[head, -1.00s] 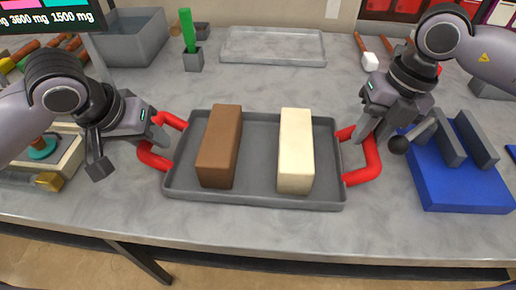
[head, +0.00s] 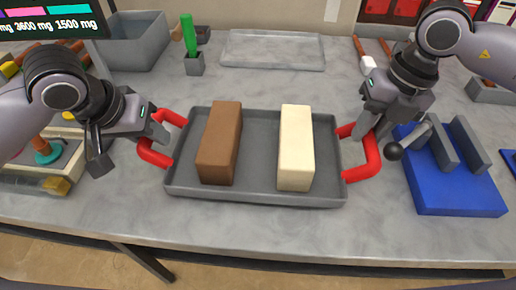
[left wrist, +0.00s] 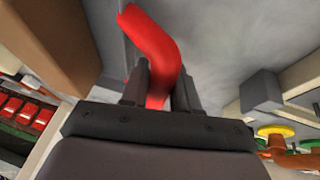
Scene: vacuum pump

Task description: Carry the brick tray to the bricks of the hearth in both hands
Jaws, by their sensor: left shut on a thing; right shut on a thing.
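The grey brick tray (head: 255,196) is in front of me over the bench, roughly level. It carries a brown brick (head: 220,143) on the left and a cream brick (head: 296,147) on the right, apart from each other. My left gripper (head: 155,136) is shut on the red left handle (head: 154,156). In the left wrist view its fingers (left wrist: 158,85) close around the red handle (left wrist: 152,42). My right gripper (head: 362,130) is shut on the red right handle (head: 366,168). I cannot tell how high the tray is. I cannot make out a hearth.
A blue fixture (head: 450,190) with grey uprights stands close right of the tray. An empty shallow tray (head: 275,50), a green-handled tool in a holder (head: 194,66) and a grey bin (head: 140,50) stand behind. A teal part (head: 48,152) is at left. Bench in front is clear.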

